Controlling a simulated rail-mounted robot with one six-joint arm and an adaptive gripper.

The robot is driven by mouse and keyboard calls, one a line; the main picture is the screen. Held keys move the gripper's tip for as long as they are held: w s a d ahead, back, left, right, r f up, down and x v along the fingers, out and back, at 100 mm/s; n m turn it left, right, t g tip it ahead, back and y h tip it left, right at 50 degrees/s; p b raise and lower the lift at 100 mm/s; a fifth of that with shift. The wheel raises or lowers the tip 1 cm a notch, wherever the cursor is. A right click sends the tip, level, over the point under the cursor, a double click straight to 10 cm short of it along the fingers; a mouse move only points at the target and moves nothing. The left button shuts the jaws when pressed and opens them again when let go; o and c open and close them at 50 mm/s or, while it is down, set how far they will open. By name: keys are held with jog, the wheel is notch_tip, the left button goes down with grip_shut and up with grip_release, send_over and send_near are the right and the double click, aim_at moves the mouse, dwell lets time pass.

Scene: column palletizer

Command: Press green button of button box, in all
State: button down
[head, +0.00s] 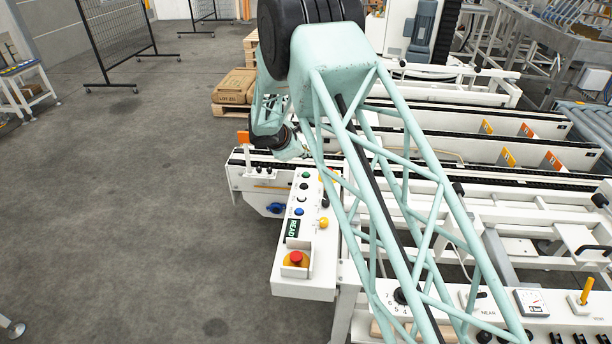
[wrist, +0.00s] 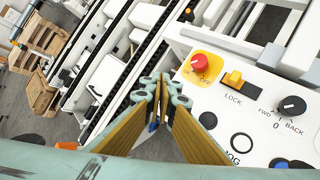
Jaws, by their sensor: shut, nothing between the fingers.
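The white button box (head: 278,273) stands at the centre of the head view, with a column of small round buttons. A small green-looking button (head: 305,174) seems to be at its far end, with dark, white and blue ones nearer. My gripper (head: 291,152) is just beyond the box's far end, partly hidden by my arm. In the wrist view its tan-padded fingers (wrist: 164,82) are shut and empty, beside a white control panel (wrist: 232,112). No green button is clear there, and I cannot tell whether this panel is the same box.
The box carries a red stop button (head: 295,257), a green display (head: 292,228) and a yellow knob (head: 323,222). The wrist-view panel has a red stop button (wrist: 200,62), a LOCK switch (wrist: 233,78) and a black selector (wrist: 291,106). Conveyor rails lie right; open floor left.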

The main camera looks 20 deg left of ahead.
aim_at(306, 175)
jog(key=shift+f+b, duration=0.55)
jog(key=shift+f, duration=1.45)
jog(key=shift+f+b, duration=1.1)
jog(key=shift+f, duration=0.15)
jog(key=shift+f+b, duration=0.95)
jog(key=shift+b, duration=0.15)
dwell(0.5)
jog(key=shift+r, duration=0.8)
jog(key=shift+r, duration=0.2)
dwell(0.4)
jog(key=shift+r+p, duration=1.2)
jog(key=shift+r, duration=1.2)
